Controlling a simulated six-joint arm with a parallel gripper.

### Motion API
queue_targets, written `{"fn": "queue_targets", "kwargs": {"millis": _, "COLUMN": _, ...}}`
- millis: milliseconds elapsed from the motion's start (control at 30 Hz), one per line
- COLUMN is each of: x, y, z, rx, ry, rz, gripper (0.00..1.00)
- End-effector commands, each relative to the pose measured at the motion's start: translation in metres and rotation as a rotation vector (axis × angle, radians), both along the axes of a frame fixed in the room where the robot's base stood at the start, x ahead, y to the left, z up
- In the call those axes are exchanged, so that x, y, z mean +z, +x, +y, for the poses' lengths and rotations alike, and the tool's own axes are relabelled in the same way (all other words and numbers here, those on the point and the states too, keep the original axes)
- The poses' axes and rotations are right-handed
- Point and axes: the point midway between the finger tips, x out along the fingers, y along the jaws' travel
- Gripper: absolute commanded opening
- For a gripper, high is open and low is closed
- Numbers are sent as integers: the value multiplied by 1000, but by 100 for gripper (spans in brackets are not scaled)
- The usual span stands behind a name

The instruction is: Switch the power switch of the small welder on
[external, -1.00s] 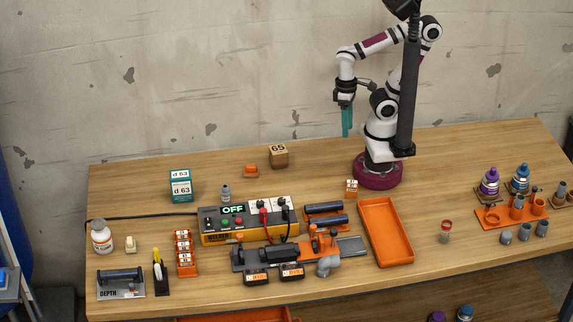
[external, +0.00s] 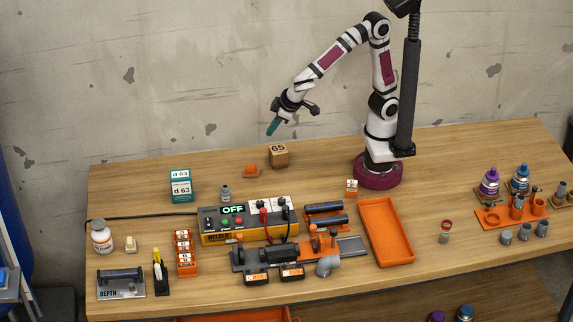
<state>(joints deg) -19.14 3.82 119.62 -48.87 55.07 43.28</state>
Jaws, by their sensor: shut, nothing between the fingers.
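The small welder (external: 220,239) is a yellow and dark box near the middle of the table. Its green display (external: 233,210) reads OFF. Its top carries small red and green buttons and, at the right, sockets with red and black plugs. The power switch is too small to tell apart for certain. My gripper (external: 271,130) has teal fingers, is shut and empty, and hangs in the air above and behind the welder, pointing down and to the left.
A wooden block marked 65 (external: 279,156) and an orange piece (external: 251,170) lie behind the welder. A small bottle (external: 225,193) stands close behind it. A clamp fixture (external: 327,247) is in front, and an orange tray (external: 387,254) is to the right.

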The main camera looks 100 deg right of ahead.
Motion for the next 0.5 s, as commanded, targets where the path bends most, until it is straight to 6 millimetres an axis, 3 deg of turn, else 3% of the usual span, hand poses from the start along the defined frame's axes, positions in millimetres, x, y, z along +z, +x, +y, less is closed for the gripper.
{"fn": "queue_targets", "kwargs": {"millis": 33, "x": -7, "y": 34, "z": 25, "rx": 66, "ry": -29, "rz": -59, "gripper": 0}}
{"fn": "queue_targets", "kwargs": {"millis": 100, "x": -14, "y": 75, "z": 64, "rx": 154, "ry": -46, "rz": -151, "gripper": 0}}
{"fn": "queue_targets", "kwargs": {"millis": 200, "x": -28, "y": 113, "z": 119, "rx": 267, "ry": -38, "rz": -246, "gripper": 0}}
{"fn": "queue_targets", "kwargs": {"millis": 333, "x": -43, "y": 134, "z": 168, "rx": 363, "ry": -13, "rz": -310, "gripper": 0}}
{"fn": "queue_targets", "kwargs": {"millis": 500, "x": -49, "y": 140, "z": 189, "rx": 401, "ry": 1, "rz": -332, "gripper": 0}}
